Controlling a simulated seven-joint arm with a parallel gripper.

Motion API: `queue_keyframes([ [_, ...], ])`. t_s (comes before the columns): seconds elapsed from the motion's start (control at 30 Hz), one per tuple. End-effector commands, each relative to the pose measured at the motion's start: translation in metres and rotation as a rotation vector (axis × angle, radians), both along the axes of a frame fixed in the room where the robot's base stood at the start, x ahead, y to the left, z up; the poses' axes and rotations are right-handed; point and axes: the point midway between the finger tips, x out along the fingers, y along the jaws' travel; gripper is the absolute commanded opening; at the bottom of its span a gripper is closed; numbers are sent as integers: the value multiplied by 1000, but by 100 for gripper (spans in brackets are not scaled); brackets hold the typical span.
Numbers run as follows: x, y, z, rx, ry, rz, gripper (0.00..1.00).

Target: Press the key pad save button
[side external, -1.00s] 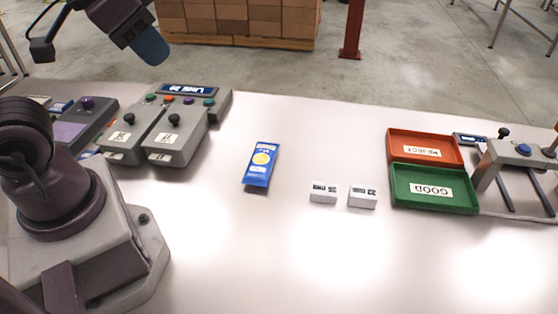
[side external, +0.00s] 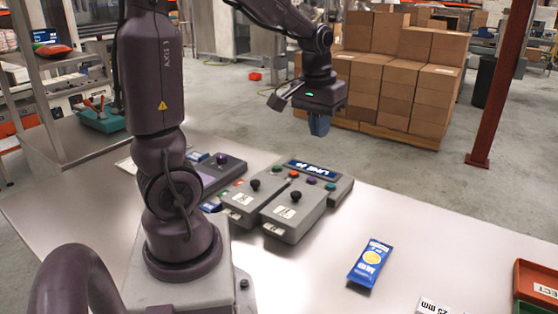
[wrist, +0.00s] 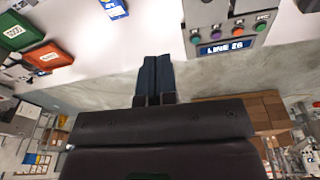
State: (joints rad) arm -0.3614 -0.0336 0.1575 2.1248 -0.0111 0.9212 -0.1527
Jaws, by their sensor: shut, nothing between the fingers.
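A grey control unit (side external: 296,206) stands on the table with a blue display reading LINE 26 (side external: 312,172). Its back row has green, orange, purple (side external: 311,181) and teal buttons; two black knobs are in front. The row also shows at upper right in the wrist view, with its orange button (wrist: 214,28). Left of it is a unit with a purple knob (side external: 222,158). No save label is legible, and I cannot tell which unit is the key pad. My gripper (side external: 319,126), with blue fingers, is shut and empty, raised beyond the unit, apart from it.
A blue packet (side external: 370,264) lies on the table right of the unit. A red tray (side external: 535,285) is at the right edge; a green tray (wrist: 18,32) shows in the wrist view. Stacked boxes (side external: 400,80) and a red post (side external: 500,90) stand behind the table.

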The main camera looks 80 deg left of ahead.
Motion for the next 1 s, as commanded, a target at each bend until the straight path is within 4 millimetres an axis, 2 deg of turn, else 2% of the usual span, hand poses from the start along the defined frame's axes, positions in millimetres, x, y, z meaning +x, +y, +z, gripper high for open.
queue_keyframes([
  [0.03,4,21,-9,-8,27,84,0],
  [0.27,10,114,-48,-9,112,488,0],
  [0.5,-7,212,-98,51,181,941,0],
  [0.6,-17,249,-117,96,191,1137,0],
  [0.7,-20,280,-128,151,166,1326,0],
  [0.77,-15,291,-126,175,131,1415,0],
  [0.83,-8,299,-114,189,78,1503,0],
  [1.0,-4,301,-109,188,36,1644,0],
])
